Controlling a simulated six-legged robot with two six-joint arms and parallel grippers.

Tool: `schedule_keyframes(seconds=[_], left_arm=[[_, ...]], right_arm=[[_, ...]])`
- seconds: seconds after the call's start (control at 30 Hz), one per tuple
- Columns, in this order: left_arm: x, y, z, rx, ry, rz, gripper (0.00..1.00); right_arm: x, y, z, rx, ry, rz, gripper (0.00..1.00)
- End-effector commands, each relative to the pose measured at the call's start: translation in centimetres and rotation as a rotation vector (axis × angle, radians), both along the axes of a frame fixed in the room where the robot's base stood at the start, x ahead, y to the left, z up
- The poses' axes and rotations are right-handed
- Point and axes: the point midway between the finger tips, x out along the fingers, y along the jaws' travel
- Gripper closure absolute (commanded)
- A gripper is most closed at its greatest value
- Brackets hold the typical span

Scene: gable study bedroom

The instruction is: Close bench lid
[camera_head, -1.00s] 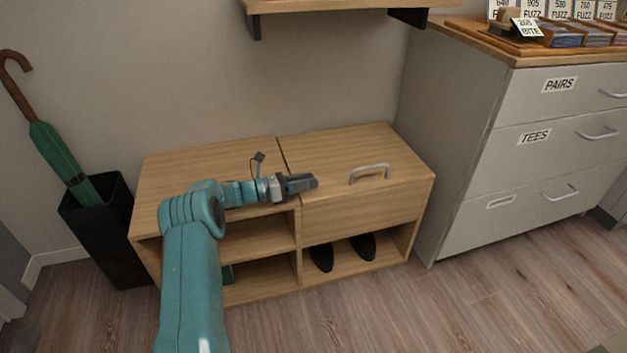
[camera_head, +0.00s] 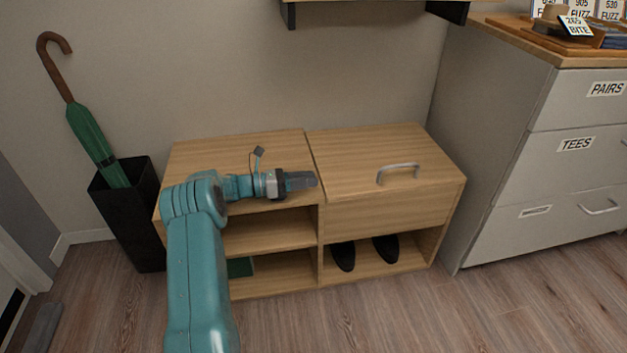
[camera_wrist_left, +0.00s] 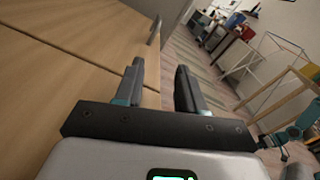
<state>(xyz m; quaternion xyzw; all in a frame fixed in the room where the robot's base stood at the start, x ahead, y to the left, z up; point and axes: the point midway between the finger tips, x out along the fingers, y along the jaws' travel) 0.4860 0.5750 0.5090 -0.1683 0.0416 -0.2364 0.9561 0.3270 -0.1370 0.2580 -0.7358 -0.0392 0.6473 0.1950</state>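The wooden bench stands against the wall, and its lid (camera_head: 372,151) on the right half lies flat and level with the left top (camera_head: 235,150). A grey bar handle (camera_head: 398,170) sits near the lid's front edge. My left gripper (camera_head: 316,181) is at the bench's front edge, near the seam between the halves, to the left of the handle. In the left wrist view, its two fingers (camera_wrist_left: 160,85) stand apart with nothing between them. The lid (camera_wrist_left: 125,30) and the handle (camera_wrist_left: 154,30) show beyond the left finger.
Black shoes (camera_head: 343,256) stand in the bench's lower right compartment. A black bin (camera_head: 128,215) with a green umbrella (camera_head: 92,143) stands at left. A grey drawer cabinet (camera_head: 500,170) stands close on the right. A shelf (camera_head: 370,4) hangs above. The floor in front is clear.

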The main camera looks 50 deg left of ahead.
Motion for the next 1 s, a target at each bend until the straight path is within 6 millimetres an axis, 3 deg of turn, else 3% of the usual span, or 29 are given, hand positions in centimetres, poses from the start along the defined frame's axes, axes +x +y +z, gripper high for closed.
schedule_keyframes(seconds=[0.2,0.83,1.0], left_arm=[[-1.1,0.5,-0.4,-0.003,0.006,0.002,0.61],[-1.1,0.5,-0.3,-0.003,0.007,0.001,0.61],[-1.1,0.5,1.6,-0.002,0.005,0.001,0.61]], right_arm=[[0.0,0.0,-0.4,0.000,0.000,0.000,0.57],[0.0,0.0,-0.3,0.000,0.000,0.000,0.57],[0.0,0.0,1.5,0.000,0.000,0.000,0.57]])
